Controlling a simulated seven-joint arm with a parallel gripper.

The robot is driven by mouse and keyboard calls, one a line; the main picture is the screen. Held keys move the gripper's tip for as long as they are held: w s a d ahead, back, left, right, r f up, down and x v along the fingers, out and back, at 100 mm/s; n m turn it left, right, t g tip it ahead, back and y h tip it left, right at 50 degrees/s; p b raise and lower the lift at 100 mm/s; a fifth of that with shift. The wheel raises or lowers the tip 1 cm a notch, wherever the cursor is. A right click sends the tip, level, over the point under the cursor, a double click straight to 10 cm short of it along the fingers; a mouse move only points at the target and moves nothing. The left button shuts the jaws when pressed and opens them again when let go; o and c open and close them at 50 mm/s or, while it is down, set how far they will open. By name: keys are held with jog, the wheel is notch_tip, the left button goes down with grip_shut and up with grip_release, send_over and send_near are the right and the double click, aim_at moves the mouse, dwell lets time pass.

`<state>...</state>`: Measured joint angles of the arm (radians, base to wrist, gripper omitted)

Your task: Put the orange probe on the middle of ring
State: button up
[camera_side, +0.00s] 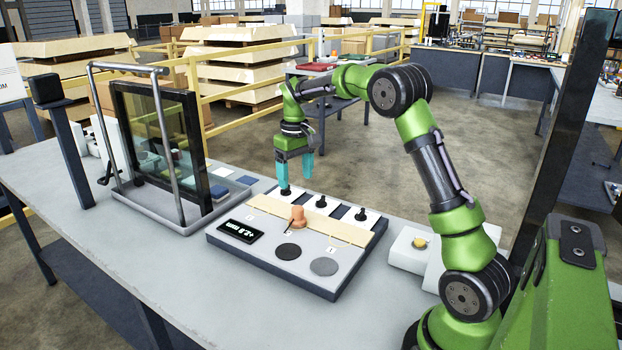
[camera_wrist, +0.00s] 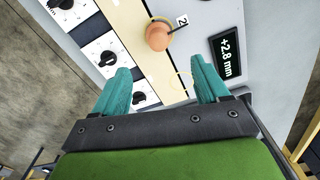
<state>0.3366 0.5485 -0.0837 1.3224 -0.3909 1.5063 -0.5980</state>
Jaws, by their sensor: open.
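The orange probe (camera_side: 297,215) stands upright on the panel, near the front edge of the beige strip; it also shows at the top of the wrist view (camera_wrist: 158,36), beside a label "2".
The panel (camera_side: 262,262) has several black knobs (camera_side: 321,201) along its back. A display (camera_side: 241,231) reads "+2.8 mm" in the wrist view. A dark disc (camera_side: 288,251) and a grey disc (camera_side: 323,266) lie in front. A framed glass pane (camera_side: 165,140) stands left.

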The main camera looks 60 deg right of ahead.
jog(key=s+a+r+t+y, duration=0.1)
jog(key=s+a+r+t, duration=0.2)
jog(key=s+a+r, duration=0.35)
jog(key=s+a+r+t, duration=0.2)
jog(key=s+a+r, duration=0.1)
jog(key=s+a, duration=0.65)
jog(key=s+a+f+m+t+y, duration=0.1)
jog(key=s+a+f+t, duration=0.1)
jog(key=s+a, duration=0.3)
jog(key=shift+s+a, duration=0.4)
jog(key=shift+a, duration=0.1)
